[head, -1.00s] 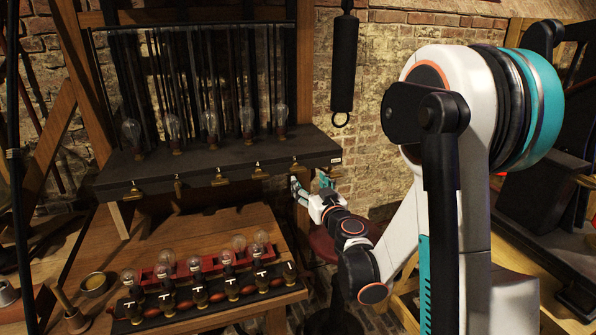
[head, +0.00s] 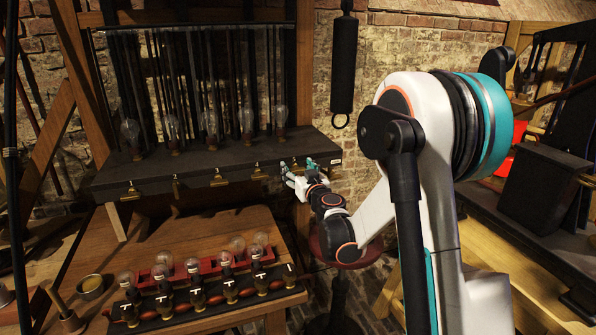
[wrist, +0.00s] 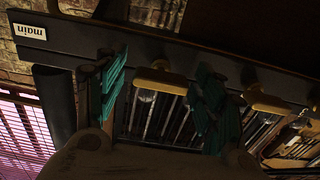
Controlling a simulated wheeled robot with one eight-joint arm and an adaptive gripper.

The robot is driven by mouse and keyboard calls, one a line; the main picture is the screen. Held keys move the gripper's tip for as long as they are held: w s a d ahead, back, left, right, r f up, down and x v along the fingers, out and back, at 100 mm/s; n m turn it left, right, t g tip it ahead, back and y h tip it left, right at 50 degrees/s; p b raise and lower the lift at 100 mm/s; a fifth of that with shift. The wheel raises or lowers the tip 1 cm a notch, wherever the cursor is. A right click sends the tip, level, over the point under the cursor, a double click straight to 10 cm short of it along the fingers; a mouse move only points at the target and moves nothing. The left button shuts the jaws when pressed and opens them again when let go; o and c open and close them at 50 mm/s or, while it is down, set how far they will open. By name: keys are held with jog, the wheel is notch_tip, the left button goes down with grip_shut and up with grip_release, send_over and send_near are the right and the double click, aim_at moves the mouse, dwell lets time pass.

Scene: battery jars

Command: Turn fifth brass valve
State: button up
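Several brass valves line the front edge of the dark shelf (head: 225,168) in the head view. The fifth brass valve (wrist: 162,81), nearest the "main" label, shows in the wrist view as a yellow bar handle. My gripper (head: 299,168) is at the right end of that edge, largely covering this valve in the head view. In the wrist view its two teal fingers are spread, one on each side of the handle, with gaps visible. I cannot tell how deep the handle sits between them. The fourth brass valve (head: 260,173) also shows in the wrist view (wrist: 268,101), beyond the right-hand finger.
Several glass bulbs (head: 210,123) stand on the shelf above the valves. Below, a wooden bench (head: 235,220) carries a red rack (head: 205,266) and a row of T-handled pieces. A dark cylinder (head: 343,65) hangs on the brick wall. A red round stool (head: 345,262) stands below my arm.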

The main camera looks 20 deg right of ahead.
jog(key=c, duration=1)
jog(key=shift+n, duration=0.4)
jog(key=n, duration=0.3)
jog(key=shift+a+n+b, duration=0.1)
jog(key=shift+n+b, duration=0.2)
jog(key=shift+n, duration=0.1)
jog(key=n, duration=0.4)
jog(key=shift+f+n, duration=0.1)
jog(key=shift+n, duration=0.2)
jog(key=n, duration=0.4)
jog(key=shift+a+b, duration=0.1)
jog(key=shift+b, duration=0.3)
jog(key=n, duration=0.4)
jog(key=shift+f+n, duration=0.1)
jog(key=shift+n, duration=0.2)
